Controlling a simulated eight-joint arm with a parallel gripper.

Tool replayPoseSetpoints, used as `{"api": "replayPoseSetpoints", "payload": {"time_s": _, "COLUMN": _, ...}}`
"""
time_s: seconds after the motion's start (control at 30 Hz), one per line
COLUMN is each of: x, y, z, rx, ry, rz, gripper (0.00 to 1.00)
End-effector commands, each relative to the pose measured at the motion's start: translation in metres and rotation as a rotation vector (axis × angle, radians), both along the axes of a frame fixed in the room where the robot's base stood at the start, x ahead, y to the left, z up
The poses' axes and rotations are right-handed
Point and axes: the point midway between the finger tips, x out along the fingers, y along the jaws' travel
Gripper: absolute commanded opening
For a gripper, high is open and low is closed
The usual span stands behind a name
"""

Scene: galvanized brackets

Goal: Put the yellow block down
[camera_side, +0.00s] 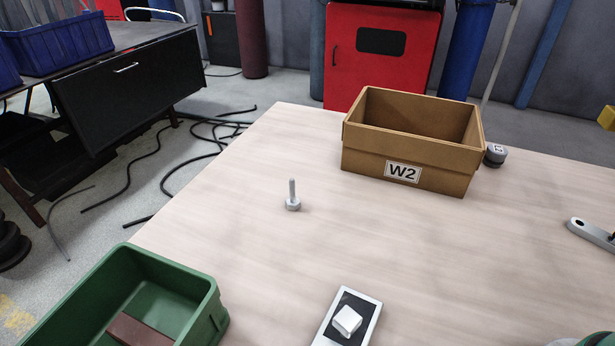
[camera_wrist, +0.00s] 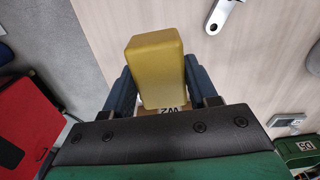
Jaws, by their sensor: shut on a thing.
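The yellow block (camera_wrist: 153,68) fills the upper middle of the wrist view. My gripper (camera_wrist: 158,75) is shut on it, with a dark blue finger on each side. The block is held in front of a brown box, whose W2 label shows upside down just below it. Most of that box is hidden in the wrist view.
The W2 box (camera_side: 402,160) stands open at the table's back. A bolt (camera_side: 293,195) stands upright, a grey knob (camera_side: 495,155) is beside the box, and a metal link (camera_side: 590,232) lies right. A green bin (camera_side: 205,305) and white-framed device (camera_side: 370,312) are in front. The table's middle is clear.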

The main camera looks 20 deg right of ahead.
Motion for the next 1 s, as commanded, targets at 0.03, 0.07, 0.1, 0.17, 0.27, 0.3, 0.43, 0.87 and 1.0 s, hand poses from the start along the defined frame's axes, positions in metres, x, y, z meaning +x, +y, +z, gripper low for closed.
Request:
{"api": "replayPoseSetpoints", "payload": {"time_s": 0.03, "x": 0.0, "y": 0.0, "z": 0.009, "rx": 0.0, "ry": 0.0, "rz": 0.0, "gripper": 0.0}}
{"api": "replayPoseSetpoints", "payload": {"time_s": 0.07, "x": 0.0, "y": 0.0, "z": 0.012, "rx": 0.0, "ry": 0.0, "rz": 0.0, "gripper": 0.0}}
{"api": "replayPoseSetpoints", "payload": {"time_s": 0.1, "x": 0.001, "y": -0.001, "z": 0.016, "rx": 0.0, "ry": 0.0, "rz": 0.0, "gripper": 0.0}}
{"api": "replayPoseSetpoints", "payload": {"time_s": 0.17, "x": 0.001, "y": -0.001, "z": 0.021, "rx": 0.0, "ry": 0.0, "rz": 0.0, "gripper": 0.0}}
{"api": "replayPoseSetpoints", "payload": {"time_s": 0.27, "x": 0.0, "y": 0.0, "z": 0.028, "rx": 0.0, "ry": 0.0, "rz": 0.0, "gripper": 0.0}}
{"api": "replayPoseSetpoints", "payload": {"time_s": 0.3, "x": 0.001, "y": 0.001, "z": 0.03, "rx": 0.0, "ry": 0.0, "rz": 0.0, "gripper": 0.0}}
{"api": "replayPoseSetpoints", "payload": {"time_s": 0.43, "x": 0.007, "y": 0.012, "z": 0.036, "rx": 0.0, "ry": 0.0, "rz": -0.002, "gripper": 0.0}}
{"api": "replayPoseSetpoints", "payload": {"time_s": 0.87, "x": 0.032, "y": 0.117, "z": 0.04, "rx": 0.0, "ry": 0.0, "rz": -0.045, "gripper": 0.0}}
{"api": "replayPoseSetpoints", "payload": {"time_s": 1.0, "x": 0.03, "y": 0.137, "z": 0.037, "rx": 0.0, "ry": 0.0, "rz": -0.056, "gripper": 0.0}}
